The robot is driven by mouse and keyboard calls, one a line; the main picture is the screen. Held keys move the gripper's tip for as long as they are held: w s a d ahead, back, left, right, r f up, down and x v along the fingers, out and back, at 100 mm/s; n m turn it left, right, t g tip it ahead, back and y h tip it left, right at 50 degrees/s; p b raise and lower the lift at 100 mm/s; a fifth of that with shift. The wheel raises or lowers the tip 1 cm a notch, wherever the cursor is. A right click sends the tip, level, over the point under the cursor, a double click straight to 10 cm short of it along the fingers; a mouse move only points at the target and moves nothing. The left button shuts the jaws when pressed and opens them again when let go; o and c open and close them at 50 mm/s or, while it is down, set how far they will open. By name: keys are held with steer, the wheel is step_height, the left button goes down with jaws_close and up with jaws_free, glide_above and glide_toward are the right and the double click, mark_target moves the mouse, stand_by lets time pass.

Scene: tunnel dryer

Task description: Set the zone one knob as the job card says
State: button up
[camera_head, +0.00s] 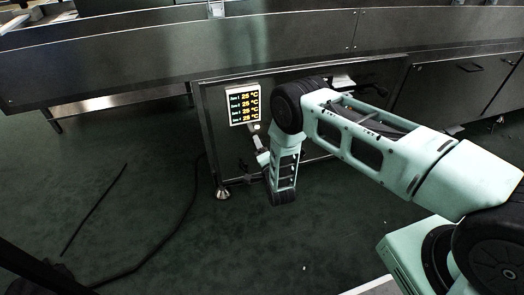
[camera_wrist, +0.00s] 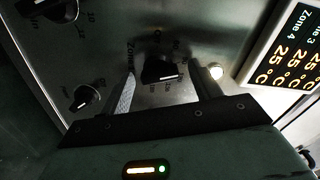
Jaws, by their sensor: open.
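In the wrist view, a black control knob (camera_wrist: 158,70) with a white pointer line sits between the fingers of my gripper (camera_wrist: 164,78). The gripper is open, with a finger on either side of this knob; I cannot tell whether either touches it. The label beside the knob starts with "Zone", but its number is not readable. Two more black knobs show, one at the left (camera_wrist: 84,98) and one at the top left (camera_wrist: 60,10). In the head view, my gripper (camera_head: 259,145) is at the cabinet panel, just below the display. I cannot make out a job card.
A lit display (camera_head: 244,105) on the panel reads 25 °C on its rows; it also shows close by at the right of the wrist view (camera_wrist: 288,50). A small round light (camera_wrist: 215,71) is beside the right finger. A dark cable (camera_head: 165,235) lies on the open floor.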

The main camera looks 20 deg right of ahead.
steer(key=s+p, duration=0.7)
steer(key=s, duration=1)
steer(key=shift+s, duration=0.2)
